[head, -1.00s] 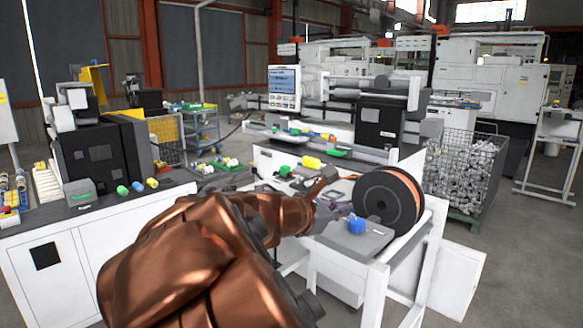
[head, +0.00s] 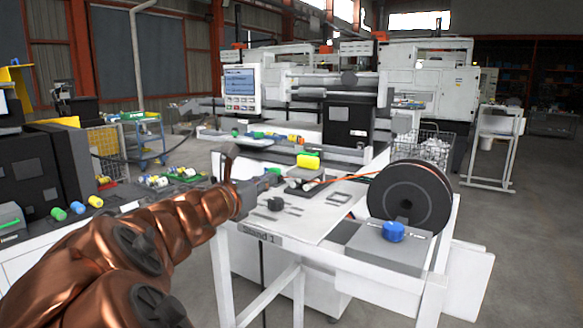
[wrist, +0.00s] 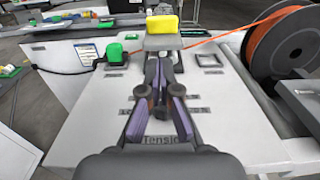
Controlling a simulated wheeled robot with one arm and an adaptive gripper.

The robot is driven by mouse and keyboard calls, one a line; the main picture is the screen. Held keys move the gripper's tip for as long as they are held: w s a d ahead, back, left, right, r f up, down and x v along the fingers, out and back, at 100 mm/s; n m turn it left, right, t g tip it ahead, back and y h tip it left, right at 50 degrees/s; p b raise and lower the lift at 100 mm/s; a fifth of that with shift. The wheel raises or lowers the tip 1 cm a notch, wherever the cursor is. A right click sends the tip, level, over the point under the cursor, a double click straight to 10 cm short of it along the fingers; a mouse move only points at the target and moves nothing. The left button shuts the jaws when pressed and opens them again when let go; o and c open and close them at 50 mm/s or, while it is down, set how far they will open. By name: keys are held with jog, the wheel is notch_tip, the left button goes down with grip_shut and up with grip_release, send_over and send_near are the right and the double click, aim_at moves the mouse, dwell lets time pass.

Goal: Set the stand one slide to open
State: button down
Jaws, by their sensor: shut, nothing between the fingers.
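The stand (head: 325,213) is a white table with a "Stand 1" label on its front edge. On its top are a dark knob (head: 275,203) with small markings beside it and a dark square outline (head: 340,198). A yellow piece (head: 308,160) sits on a grey block at the back; it also shows in the wrist view (wrist: 162,25). I cannot tell for sure which part is the slide. My gripper (head: 272,179) is shut and empty above the left part of the stand top. In the wrist view my gripper (wrist: 161,66) points toward the grey block and hides part of the lettering.
A large spool (head: 410,197) with orange filament stands at the stand's right, beside a grey box with a blue knob (head: 394,231). The filament crosses toward the yellow piece. A green knob (wrist: 114,52) stands left of my fingers. A wire cage (head: 436,146) stands behind.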

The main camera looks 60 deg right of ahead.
aim_at(305, 162)
jog(key=shift+s+d+r, duration=0.1)
jog(key=shift+d, duration=0.6)
jog(key=d, duration=0.4)
jog(key=d+p, duration=0.1)
jog(key=d, duration=0.3)
jog(key=d+p, duration=0.1)
jog(key=d, duration=0.3)
jog(key=shift+w+d, duration=0.2)
jog(key=shift+w, duration=0.05)
jog(key=shift+w+d, duration=0.1)
